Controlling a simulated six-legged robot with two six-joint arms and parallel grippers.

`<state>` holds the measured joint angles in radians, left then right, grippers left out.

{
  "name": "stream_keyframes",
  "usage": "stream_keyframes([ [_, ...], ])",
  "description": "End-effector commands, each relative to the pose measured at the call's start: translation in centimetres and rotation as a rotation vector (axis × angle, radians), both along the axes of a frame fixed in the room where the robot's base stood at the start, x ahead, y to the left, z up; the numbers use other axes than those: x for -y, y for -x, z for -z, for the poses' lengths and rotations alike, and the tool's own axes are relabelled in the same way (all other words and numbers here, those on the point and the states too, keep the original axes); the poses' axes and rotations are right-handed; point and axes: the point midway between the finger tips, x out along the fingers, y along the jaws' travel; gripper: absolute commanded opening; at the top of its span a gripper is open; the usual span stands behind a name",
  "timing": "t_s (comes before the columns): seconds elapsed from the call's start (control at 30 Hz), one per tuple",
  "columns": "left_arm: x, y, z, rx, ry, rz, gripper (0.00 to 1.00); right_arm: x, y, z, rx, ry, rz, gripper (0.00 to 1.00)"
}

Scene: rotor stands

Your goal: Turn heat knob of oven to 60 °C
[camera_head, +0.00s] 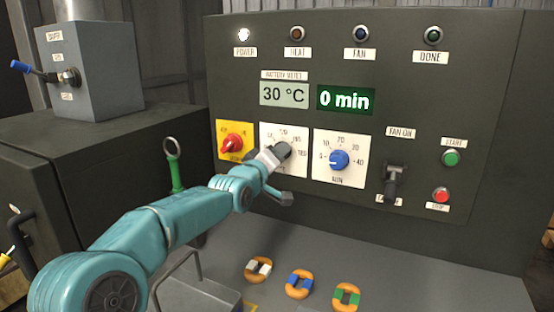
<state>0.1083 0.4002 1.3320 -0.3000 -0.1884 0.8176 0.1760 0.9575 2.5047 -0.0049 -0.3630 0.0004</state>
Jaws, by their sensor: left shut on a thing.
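The dark oven panel (455,75) faces me. The heat knob (284,150) is on the middle white dial plate (298,172), between a red switch and a blue knob. My left gripper (277,155) is shut on the heat knob. The gripper covers much of the dial, so I cannot read where the knob points. The temperature display (284,94) above reads 30 °C. The power lamp (243,35) is lit white, and the heat lamp (297,33) looks dark. My right gripper is not in view.
The red switch (232,143) and the blue run knob (339,159) flank the gripper closely. A fan lever (393,182) is at the right. Several orange rings, one (299,284) with blue blocks, lie on the surface below. A green-handled tool (175,175) stands left.

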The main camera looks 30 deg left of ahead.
Motion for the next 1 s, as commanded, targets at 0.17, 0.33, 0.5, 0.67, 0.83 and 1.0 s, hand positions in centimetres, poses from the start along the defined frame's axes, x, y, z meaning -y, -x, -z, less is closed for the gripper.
stream_keyframes([
  [0.17,-0.27,0.11,-0.30,0.015,0.155,-0.004,0.13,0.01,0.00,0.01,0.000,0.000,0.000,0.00],
  [0.33,-0.31,0.12,-0.29,0.022,0.285,-0.005,0.13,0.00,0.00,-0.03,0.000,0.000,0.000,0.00],
  [0.5,-0.34,0.12,-0.26,0.028,0.384,-0.006,0.13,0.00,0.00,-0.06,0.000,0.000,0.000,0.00],
  [0.67,-0.35,0.12,-0.23,0.031,0.445,-0.007,0.13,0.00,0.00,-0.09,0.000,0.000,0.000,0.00],
  [0.83,-0.38,0.12,-0.19,0.033,0.480,-0.007,0.13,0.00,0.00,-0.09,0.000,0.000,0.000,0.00],
  [1.0,-0.39,0.11,-0.15,0.032,0.492,-0.007,0.13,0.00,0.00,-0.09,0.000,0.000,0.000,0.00],
])
